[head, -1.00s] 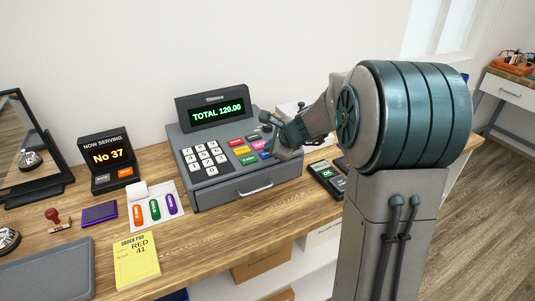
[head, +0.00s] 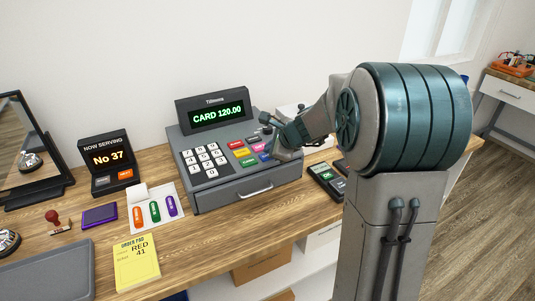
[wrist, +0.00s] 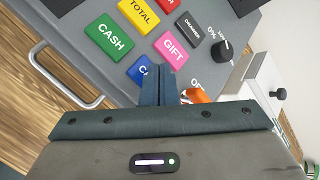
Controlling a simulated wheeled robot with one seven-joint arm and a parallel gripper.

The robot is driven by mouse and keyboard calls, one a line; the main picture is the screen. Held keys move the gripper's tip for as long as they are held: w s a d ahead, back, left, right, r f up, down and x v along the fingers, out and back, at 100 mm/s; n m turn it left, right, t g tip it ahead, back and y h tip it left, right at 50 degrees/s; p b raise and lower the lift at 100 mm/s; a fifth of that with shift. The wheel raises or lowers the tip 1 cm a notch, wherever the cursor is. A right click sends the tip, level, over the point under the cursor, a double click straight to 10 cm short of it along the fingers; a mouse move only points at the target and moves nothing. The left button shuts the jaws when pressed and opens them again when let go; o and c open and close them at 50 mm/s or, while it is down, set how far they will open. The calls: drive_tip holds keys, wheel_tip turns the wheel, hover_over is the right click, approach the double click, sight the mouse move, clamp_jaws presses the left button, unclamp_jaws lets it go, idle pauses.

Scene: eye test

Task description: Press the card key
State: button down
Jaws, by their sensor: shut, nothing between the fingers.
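The grey cash register (head: 184,176) stands on the wooden counter, its green display (head: 217,115) reading "CARD 120.00". In the wrist view the blue key (wrist: 138,71), marked "CA…", is partly covered by my gripper (wrist: 159,73). My gripper is shut and empty, its tips over the right part of that key. I cannot tell whether they still touch it. The green CASH key (wrist: 109,37) is to its upper left and the pink GIFT key (wrist: 173,47) to its upper right. In the head view my gripper (head: 268,150) is at the register's coloured keys, its tips hard to make out.
A card terminal (head: 327,182) lies right of the register. The number sign (head: 107,160) and yellow order pad (head: 137,262) are left of it.

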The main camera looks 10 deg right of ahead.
drive_tip(key=shift+r, duration=0.35)
wheel_tip(320, 180, up, 5)
drive_tip(key=p, duration=0.4)
drive_tip(key=shift+p, duration=0.4)
idle(0.4)
